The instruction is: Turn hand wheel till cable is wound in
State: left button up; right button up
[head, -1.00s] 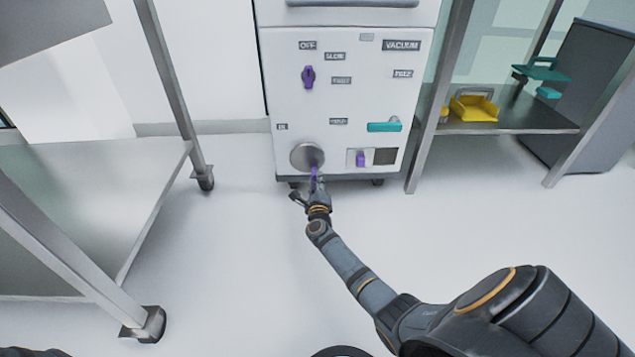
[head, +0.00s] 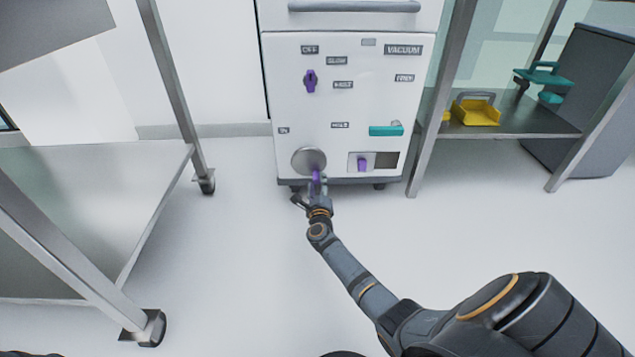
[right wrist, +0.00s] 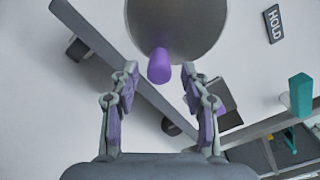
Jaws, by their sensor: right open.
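The hand wheel (head: 309,159) is a round grey metal disc low on the front of a white cabinet (head: 355,105). A purple handle (right wrist: 160,66) sticks out from the wheel's lower edge, and the wheel (right wrist: 180,25) fills the top of the right wrist view. My right gripper (head: 317,190) is just below the wheel in the head view. In the right wrist view its fingers (right wrist: 157,85) are open, one on each side of the handle's end, with gaps on both sides. No cable can be made out. My left gripper is not in view.
The cabinet also bears a purple knob (head: 311,81), a teal lever (head: 386,130) and a small purple switch (head: 362,164). A metal table (head: 150,215) stands at the left. A shelf (head: 540,127) with a yellow tray (head: 475,112) stands at the right. The floor between is clear.

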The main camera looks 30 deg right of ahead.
aim_at(318, 161)
notch_tip(318, 161, up, 10)
jog(key=shift+f, duration=0.1)
dwell(0.4)
